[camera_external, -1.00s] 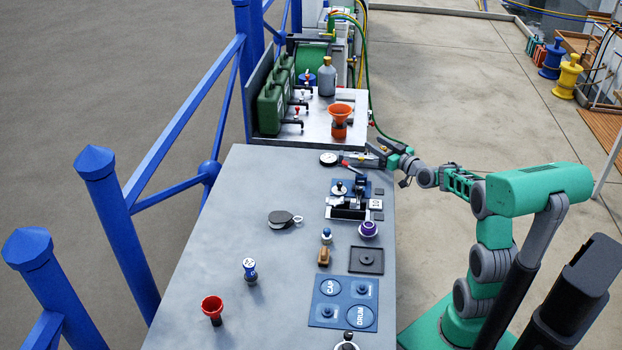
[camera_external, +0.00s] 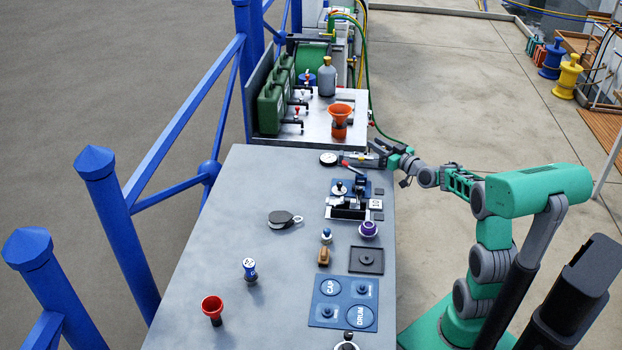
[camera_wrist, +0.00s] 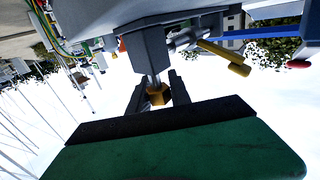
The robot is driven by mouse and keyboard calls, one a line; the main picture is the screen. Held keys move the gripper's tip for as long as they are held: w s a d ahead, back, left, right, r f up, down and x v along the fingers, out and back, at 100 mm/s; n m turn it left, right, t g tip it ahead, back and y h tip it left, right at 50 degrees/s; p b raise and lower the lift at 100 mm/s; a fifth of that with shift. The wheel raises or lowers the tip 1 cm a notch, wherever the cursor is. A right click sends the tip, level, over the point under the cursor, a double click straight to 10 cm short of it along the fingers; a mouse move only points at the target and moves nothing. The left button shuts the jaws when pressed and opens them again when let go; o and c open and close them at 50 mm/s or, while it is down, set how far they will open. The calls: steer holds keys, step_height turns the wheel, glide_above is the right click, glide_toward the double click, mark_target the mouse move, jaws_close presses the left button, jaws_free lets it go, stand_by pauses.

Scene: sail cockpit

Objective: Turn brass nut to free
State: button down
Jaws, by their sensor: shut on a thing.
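The brass nut (camera_wrist: 158,95) shows in the wrist view at the lower end of a grey threaded-looking shaft (camera_wrist: 154,76), under a dark grey block (camera_wrist: 153,45). My gripper (camera_wrist: 159,92) has its two dark fingers on either side of the nut and is shut on it. In the external view my gripper (camera_external: 374,152) is at the far right edge of the grey bench (camera_external: 245,215). The nut cannot be made out there.
A brass-coloured lever (camera_wrist: 224,57) juts out right of the block, with a red knob (camera_wrist: 299,64) farther right.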

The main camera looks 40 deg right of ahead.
steer(key=shift+f+y+b, duration=0.2)
steer(key=shift+y+b, duration=0.1)
steer(key=shift+b, duration=0.05)
steer(key=shift+f+n+y+b, duration=0.15)
steer(key=shift+n+y+b, duration=0.6)
steer(key=shift+b, duration=0.3)
steer(key=shift+a+n+g+y+b, duration=0.25)
steer(key=shift+n+y+b, duration=0.3)
steer(key=shift+y+b, duration=0.35)
steer(key=y, duration=0.1)
steer(key=n+y, duration=0.1)
steer(key=n+g+y, duration=0.1)
steer(key=shift+s+a+r, duration=0.1)
steer(key=shift+a+r, duration=0.15)
steer(key=shift+s+a+r+n+g+y, duration=0.1)
steer(key=shift+a+n+g+y, duration=0.1)
steer(key=shift+n+g+y, duration=0.6)
steer(key=shift+y, duration=0.35)
steer(key=c, duration=1.2)
jaws_free()
steer(key=shift+s, duration=0.1)
